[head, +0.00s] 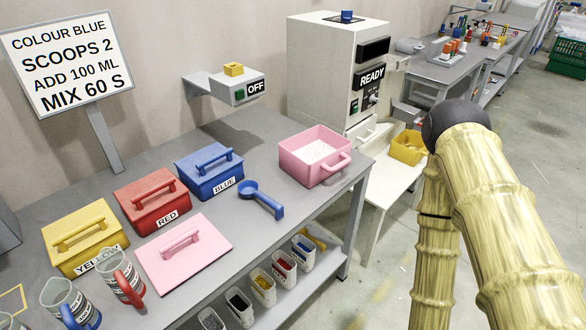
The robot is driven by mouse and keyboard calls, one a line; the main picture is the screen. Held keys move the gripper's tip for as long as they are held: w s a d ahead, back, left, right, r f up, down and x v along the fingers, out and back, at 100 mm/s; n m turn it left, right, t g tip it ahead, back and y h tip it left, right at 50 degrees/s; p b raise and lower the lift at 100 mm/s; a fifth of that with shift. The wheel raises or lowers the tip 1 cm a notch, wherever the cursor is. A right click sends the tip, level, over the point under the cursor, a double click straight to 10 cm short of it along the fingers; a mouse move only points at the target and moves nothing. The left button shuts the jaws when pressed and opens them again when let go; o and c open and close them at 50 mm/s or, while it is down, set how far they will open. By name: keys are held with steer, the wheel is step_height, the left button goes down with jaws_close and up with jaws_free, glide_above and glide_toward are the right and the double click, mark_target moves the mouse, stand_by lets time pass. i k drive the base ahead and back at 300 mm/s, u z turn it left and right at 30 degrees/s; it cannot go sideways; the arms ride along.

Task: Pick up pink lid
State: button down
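The pink lid (152,266) is a flat pink square plate with a raised bar handle on top. It lies flat on the grey table (262,150), in front of the red box (152,208) and near the table's front edge. The pink box (297,166) stands open at the table's right end, with a side handle and a pale speckled inside. My gripper is not in the picture; only my arm shows at the right, clear of the lid.
Yellow (80,248) and blue (208,180) lidded boxes flank the red one. A blue scoop (262,200) lies between lid and pink box. Measuring jugs (122,282) stand left of the lid. A shelf below holds several small bins (263,290). Open floor lies right.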

mark_target(171, 258)
steer(key=u, duration=1.6)
steer(key=k, duration=0.7)
steer(key=i, duration=0.5)
